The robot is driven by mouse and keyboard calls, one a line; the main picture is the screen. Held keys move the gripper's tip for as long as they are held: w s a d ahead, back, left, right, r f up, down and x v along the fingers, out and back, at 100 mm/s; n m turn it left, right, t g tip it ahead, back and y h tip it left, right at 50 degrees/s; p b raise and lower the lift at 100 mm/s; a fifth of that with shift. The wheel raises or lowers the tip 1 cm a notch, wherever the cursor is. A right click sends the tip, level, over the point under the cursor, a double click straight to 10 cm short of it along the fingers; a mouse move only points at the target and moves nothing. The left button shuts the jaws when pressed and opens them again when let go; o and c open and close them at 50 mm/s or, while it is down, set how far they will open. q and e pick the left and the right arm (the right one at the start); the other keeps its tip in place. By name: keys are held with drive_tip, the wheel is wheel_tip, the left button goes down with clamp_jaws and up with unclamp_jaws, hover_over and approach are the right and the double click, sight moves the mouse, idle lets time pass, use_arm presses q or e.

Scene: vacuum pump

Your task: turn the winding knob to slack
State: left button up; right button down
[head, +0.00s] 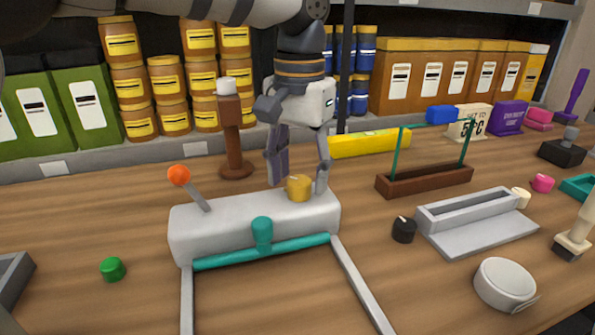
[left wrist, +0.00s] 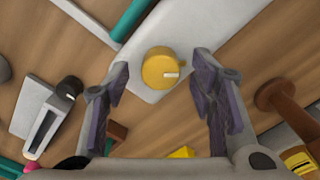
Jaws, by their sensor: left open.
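The yellow winding knob (head: 299,188) stands on the right part of the top of a white pump body (head: 250,222). In the left wrist view the knob (left wrist: 160,68) is round with a short white mark pointing right. My left gripper (head: 299,185) points down over it, fingers open on either side of the knob. In the left wrist view the gripper (left wrist: 165,100) shows a gap between each finger and the knob. The pump also has an orange-tipped lever (head: 179,175) and a teal bar (head: 262,250). My right gripper is not in view.
A brown post with a white top (head: 232,130) stands just behind the pump. A yellow bar (head: 370,142) and a brown holder with green posts (head: 425,180) lie to the right. A black knob (head: 403,229) and a green button (head: 112,269) flank the pump.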

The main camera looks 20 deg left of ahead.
use_arm(q)
drive_tip(key=shift+f, duration=0.35)
drive_tip(key=c, duration=1.1)
drive_tip(key=shift+c, duration=0.2)
